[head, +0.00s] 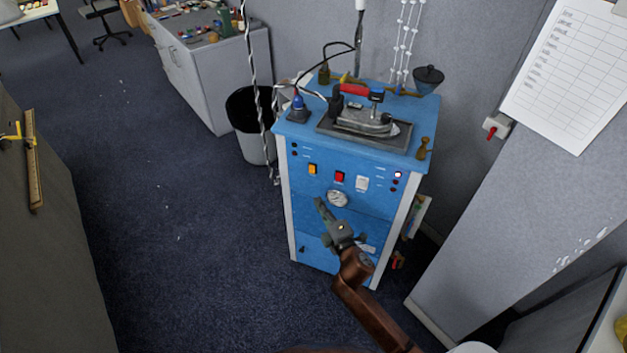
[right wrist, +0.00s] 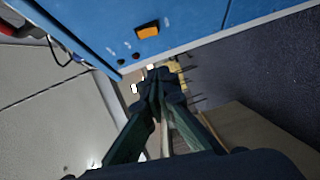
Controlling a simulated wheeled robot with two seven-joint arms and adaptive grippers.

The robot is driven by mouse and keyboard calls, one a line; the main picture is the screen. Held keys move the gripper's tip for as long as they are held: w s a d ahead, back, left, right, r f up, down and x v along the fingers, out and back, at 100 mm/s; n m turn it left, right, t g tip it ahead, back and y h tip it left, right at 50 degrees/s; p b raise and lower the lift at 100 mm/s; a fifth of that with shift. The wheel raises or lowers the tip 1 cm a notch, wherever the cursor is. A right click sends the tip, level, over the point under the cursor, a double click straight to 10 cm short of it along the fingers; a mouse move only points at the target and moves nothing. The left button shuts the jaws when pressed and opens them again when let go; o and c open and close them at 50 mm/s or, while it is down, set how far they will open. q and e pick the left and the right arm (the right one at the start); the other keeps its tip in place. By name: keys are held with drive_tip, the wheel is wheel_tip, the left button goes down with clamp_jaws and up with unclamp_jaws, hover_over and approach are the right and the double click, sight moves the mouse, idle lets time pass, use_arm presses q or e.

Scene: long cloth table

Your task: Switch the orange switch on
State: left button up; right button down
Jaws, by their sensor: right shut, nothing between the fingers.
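The orange switch (head: 312,169) is a small square rocker on the upper front panel of the blue cabinet (head: 330,212). In the right wrist view the orange switch (right wrist: 147,31) sits in a black frame near the top, on the blue panel. Whether it is on or off cannot be told. My right gripper (head: 320,203) is in front of the cabinet, below the orange switch in the picture. Its fingers (right wrist: 157,78) are shut and empty, apart from the switch. My left gripper is not in view.
A red switch (head: 339,177), a white switch (head: 362,183) and a gauge (head: 337,198) are on the same panel. An iron (head: 365,121) rests on top of the cabinet. A bin (head: 254,148) stands to the left. Open floor (head: 180,230) lies further left.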

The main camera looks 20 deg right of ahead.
drive_tip(key=b, duration=0.2)
approach(312, 169)
drive_tip(key=w+a+f, duration=0.2)
drive_tip(key=w+a, duration=0.1)
drive_tip(key=a, duration=0.1)
drive_tip(key=shift+w+d, duration=0.55)
drive_tip(key=shift+w, duration=0.35)
drive_tip(key=shift+w+d, duration=0.6)
drive_tip(key=shift+w, duration=0.25)
